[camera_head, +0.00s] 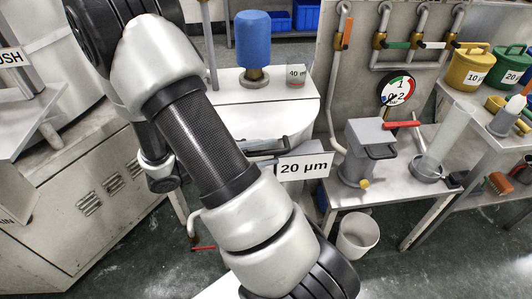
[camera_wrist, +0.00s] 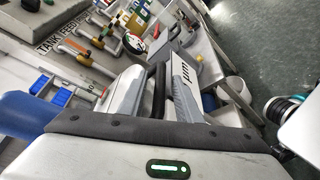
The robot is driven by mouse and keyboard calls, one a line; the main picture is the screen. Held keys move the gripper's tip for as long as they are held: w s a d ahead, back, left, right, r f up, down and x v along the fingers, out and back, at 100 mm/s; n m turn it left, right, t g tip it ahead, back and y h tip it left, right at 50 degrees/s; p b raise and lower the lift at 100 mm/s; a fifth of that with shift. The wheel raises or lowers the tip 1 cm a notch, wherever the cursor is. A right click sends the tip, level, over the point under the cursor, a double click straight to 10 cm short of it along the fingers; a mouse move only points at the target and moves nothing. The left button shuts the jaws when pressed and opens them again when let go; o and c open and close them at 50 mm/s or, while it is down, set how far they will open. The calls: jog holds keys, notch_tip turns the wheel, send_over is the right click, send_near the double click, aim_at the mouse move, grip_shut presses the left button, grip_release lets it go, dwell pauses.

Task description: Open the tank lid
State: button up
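A white tank (camera_head: 290,115) stands behind my arm in the head view, with a blue cylinder (camera_head: 253,42) on its top. Its lid appears to be down, but my arm hides much of it. A dark bar handle (camera_head: 262,152) shows at the front, beside the "20 µm" sign (camera_head: 303,167). In the wrist view, the dark bar (camera_wrist: 157,88) lies between the two grey fingers of my gripper (camera_wrist: 156,98). I cannot tell whether the fingers press on it. The gripper is not clearly seen in the head view.
A grey pump box (camera_head: 370,150) with a red lever stands on a bench to the right, below pipe valves and a gauge (camera_head: 396,90). A white bucket (camera_head: 357,235) is on the floor. Yellow (camera_head: 470,68) and green (camera_head: 513,66) tubs stand farther right. A cabinet (camera_head: 85,195) is at left.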

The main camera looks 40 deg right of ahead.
jog(key=shift+c, duration=0.4)
grip_shut()
